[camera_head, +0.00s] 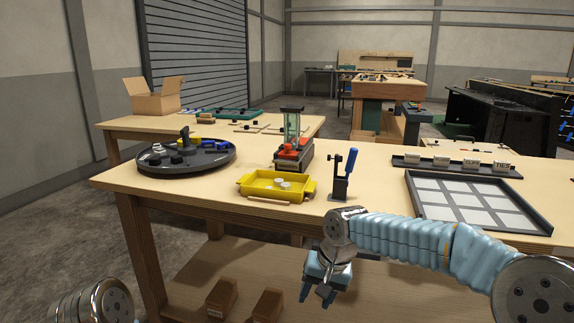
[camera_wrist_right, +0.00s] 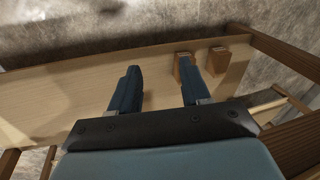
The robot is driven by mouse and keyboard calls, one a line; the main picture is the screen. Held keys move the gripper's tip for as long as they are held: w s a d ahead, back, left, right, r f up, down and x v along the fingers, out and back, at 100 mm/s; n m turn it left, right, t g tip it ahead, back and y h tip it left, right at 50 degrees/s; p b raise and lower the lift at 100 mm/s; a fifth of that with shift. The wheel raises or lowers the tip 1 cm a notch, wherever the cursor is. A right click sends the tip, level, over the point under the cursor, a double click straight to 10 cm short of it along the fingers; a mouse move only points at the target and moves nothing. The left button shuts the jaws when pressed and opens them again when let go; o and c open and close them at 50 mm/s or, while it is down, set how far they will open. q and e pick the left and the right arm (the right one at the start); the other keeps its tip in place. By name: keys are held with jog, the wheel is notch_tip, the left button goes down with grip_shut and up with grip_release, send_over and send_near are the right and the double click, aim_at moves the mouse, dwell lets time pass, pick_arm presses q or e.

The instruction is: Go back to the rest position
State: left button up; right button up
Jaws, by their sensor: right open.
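My right gripper (camera_head: 318,290) hangs in front of the table's front edge, fingers pointing down, over the lower shelf. In the right wrist view its two blue fingers (camera_wrist_right: 160,88) stand apart with nothing between them. The right arm, in a light blue sleeve, comes in from the right, in front of the table. At the bottom left only a metal joint of my left arm shows; the left gripper is out of view.
The wooden table (camera_head: 385,185) holds a black round tray (camera_head: 165,168), a yellow bin (camera_head: 255,191), a red-based device (camera_head: 290,155), a blue-handled clamp (camera_head: 345,175) and a gridded tray (camera_head: 545,228). Two wooden blocks (camera_head: 221,297) lie on the lower shelf (camera_head: 235,258).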

jog(key=s+f+g+y, duration=0.1)
jog(key=s+f, duration=0.3)
jog(key=f, duration=1.2)
jog(key=s+d+f, duration=0.2)
jog(key=s+f, duration=0.7)
jog(key=s+d+f, duration=0.2)
jog(key=s+f, duration=0.8)
jog(key=shift+s, duration=0.15)
jog(key=shift+d, duration=0.1)
